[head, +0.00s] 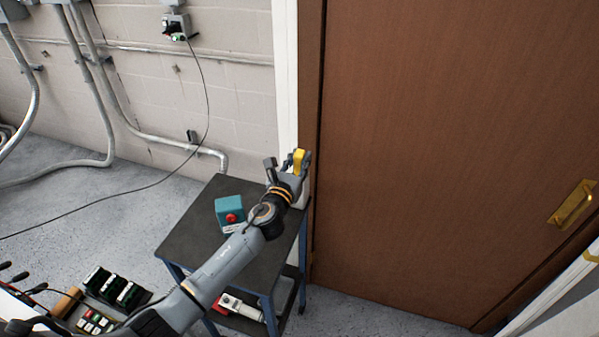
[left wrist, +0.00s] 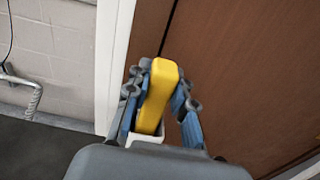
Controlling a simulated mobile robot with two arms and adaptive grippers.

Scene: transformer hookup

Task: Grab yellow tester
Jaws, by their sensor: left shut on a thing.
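The yellow tester (head: 299,159) is held in my left gripper (head: 285,165), above the far right corner of a dark-topped cart. In the left wrist view, the yellow tester (left wrist: 158,95) stands between the two fingers of the left gripper (left wrist: 160,105), which are shut on it. A white part shows at its lower end. The cart top shows beneath and to the left, apart from the tester. My right gripper is in neither view.
The cart (head: 185,238) carries a teal box with a red button (head: 230,212); a white and red item (head: 241,308) lies on its lower shelf. A brown door (head: 450,130) with a brass handle stands close on the right. A cable hangs from a wall box (head: 176,25).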

